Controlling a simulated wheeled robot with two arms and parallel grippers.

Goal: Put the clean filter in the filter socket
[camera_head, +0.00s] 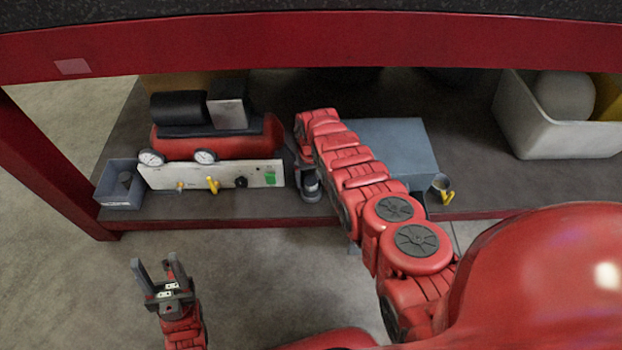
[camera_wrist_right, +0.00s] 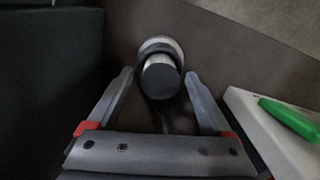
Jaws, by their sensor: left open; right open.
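A short cylinder with a dark top and a silver body (camera_wrist_right: 161,77) stands on the shelf in the right wrist view, with a pale round rim at its far end. It may be the clean filter; I cannot tell for sure. My right gripper (camera_wrist_right: 159,88) is open, its fingers on either side of the cylinder without clear contact. In the head view this gripper (camera_head: 309,181) is beside the compressor's right end, partly hidden by my arm. My left gripper (camera_head: 155,262) is open and empty over the floor. I cannot make out the filter socket for certain.
A red compressor (camera_head: 185,146) with a white front panel (camera_head: 223,176), gauges and a yellow valve stands on the shelf. A grey bin (camera_head: 118,197) holds a dark round item.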

